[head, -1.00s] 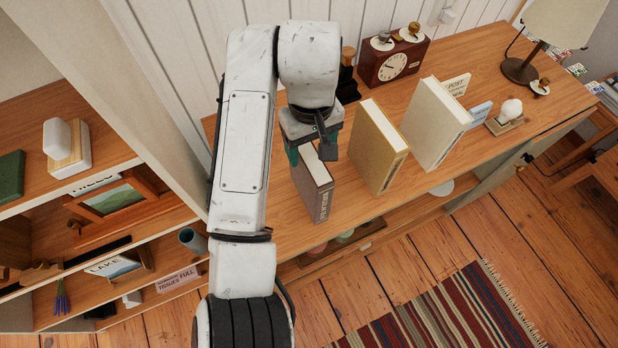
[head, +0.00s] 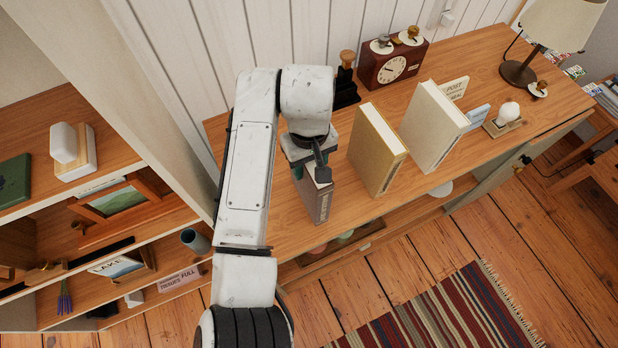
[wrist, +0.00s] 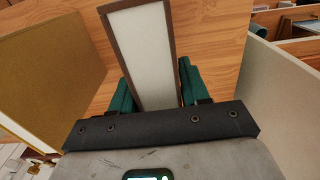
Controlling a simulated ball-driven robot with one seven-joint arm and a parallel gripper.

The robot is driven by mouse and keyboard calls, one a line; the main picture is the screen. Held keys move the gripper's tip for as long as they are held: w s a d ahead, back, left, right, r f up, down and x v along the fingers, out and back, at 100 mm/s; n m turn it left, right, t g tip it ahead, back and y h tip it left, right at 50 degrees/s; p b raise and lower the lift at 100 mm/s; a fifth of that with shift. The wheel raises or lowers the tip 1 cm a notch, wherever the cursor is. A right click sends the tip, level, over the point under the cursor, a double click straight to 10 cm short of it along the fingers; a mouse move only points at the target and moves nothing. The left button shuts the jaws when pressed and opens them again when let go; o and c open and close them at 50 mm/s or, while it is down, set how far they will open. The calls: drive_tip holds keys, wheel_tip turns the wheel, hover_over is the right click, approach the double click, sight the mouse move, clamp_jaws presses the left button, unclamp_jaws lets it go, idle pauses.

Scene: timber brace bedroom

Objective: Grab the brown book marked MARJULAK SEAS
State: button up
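The brown book (head: 320,201) stands upright on the wooden cabinet top, its spine toward the floor side. The lettering on the spine is too small to read surely. My gripper (head: 311,174) is over the book's top, pointing down. In the wrist view the brown book (wrist: 145,52) shows pale page edges inside brown covers, between the two green fingers (wrist: 156,88). The fingers straddle it, with a thin gap seen at the right finger. Contact on the left side is hard to tell. My gripper hides part of the book in the head view.
A tan book (head: 378,152) and a cream book (head: 435,128) stand to the right. The tan book also shows in the wrist view (wrist: 60,75). A clock (head: 392,68) and dark stand (head: 346,82) are behind. A pale panel (head: 165,110) rises left.

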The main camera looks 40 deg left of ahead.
clamp_jaws()
drive_tip(key=shift+r, duration=0.15)
idle(0.6)
